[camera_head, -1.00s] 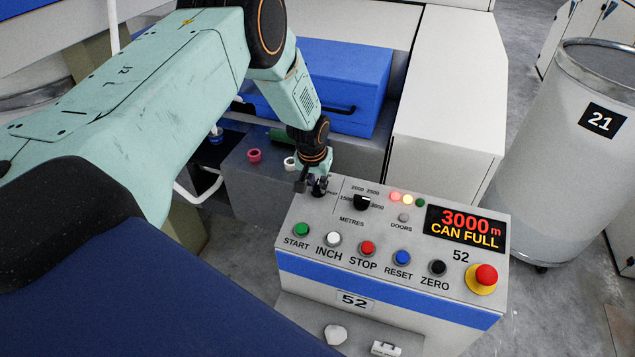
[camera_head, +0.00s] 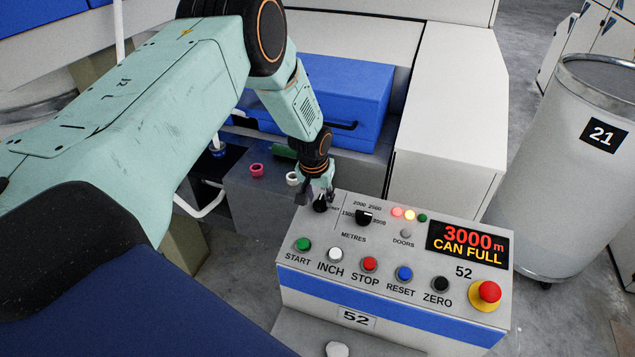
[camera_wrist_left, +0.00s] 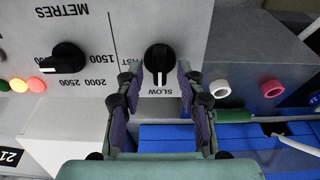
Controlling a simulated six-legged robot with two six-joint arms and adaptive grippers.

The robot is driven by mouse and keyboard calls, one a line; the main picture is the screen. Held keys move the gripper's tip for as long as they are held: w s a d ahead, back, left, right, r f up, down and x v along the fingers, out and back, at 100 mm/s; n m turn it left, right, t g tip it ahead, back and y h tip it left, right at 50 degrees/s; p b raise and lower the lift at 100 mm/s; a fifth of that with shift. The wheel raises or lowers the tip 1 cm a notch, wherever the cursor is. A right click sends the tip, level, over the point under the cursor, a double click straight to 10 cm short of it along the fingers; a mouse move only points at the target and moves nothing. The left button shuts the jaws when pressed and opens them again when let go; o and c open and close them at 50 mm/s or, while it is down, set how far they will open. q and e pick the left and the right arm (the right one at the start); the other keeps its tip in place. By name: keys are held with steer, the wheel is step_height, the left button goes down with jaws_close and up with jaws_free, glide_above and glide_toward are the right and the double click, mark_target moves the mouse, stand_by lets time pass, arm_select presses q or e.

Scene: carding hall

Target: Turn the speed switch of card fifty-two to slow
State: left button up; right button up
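The speed switch (camera_head: 320,206) is a black knob at the back left of card fifty-two's grey panel (camera_head: 292,223). In the left wrist view the speed switch (camera_wrist_left: 159,58) shows a white pointer line directed at the word SLOW; FAST is printed to its left. My left gripper (camera_head: 316,194) is just above the switch. In the left wrist view its two fingers stand apart, one on each side of the knob's lower end, with gaps to it. It holds nothing. My right gripper is not in view.
The metres knob (camera_head: 364,217) is right of the switch. A row of buttons, a red emergency stop (camera_head: 487,292) and a display (camera_head: 466,243) reading 3000 m CAN FULL are on the panel. Can 21 (camera_head: 585,170) stands right. A blue box (camera_head: 345,85) lies behind.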

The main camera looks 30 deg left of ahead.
arm_select(q)
steer(key=v, duration=1.1)
steer(key=s+d+f+m+g+h, duration=0.1)
steer(key=s+d+f+h, duration=0.1)
steer(key=s+d+f, duration=0.7)
steer(key=s+d+f+m+g+y, duration=0.1)
steer(key=s+d+f, duration=0.15)
steer(key=s, duration=1.15)
steer(key=s+d+f+g, duration=0.1)
steer(key=s+f, duration=0.3)
steer(key=s, duration=1)
step_height(320, 180, down, 22)
steer(key=b, duration=2.3)
steer(key=shift+f, duration=0.25)
steer(key=shift+s+a, duration=0.1)
